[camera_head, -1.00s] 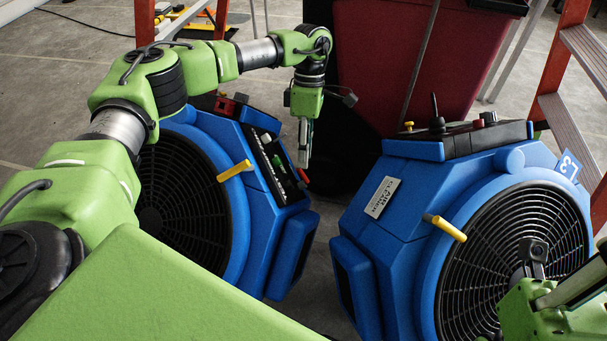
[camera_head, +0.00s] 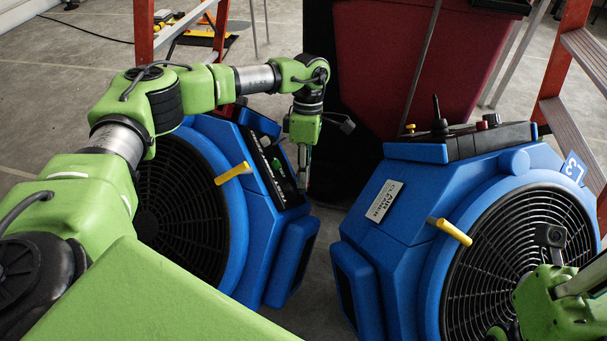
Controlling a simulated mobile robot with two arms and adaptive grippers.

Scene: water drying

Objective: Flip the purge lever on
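A blue air machine (camera_head: 262,238) stands at left with a black control panel (camera_head: 284,192) on its sloped face. The panel bears a green knob (camera_head: 276,164), a pale knob (camera_head: 266,140) and lettering too small to read. My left gripper (camera_head: 304,186) points down at the panel's lower right end, its fingers seen edge-on. They cover the spot where a red part showed, so I cannot tell whether they touch it. No lever can be read as the purge lever. My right gripper is partly in view at the lower right, before the right machine (camera_head: 385,250); its fingertips are not clear.
The right machine carries a black top panel (camera_head: 470,142) with an upright black lever (camera_head: 436,108) and a red knob (camera_head: 481,125). Yellow handles (camera_head: 233,173) jut from both machines. A dark red bin (camera_head: 390,70) and orange ladders (camera_head: 558,75) stand behind.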

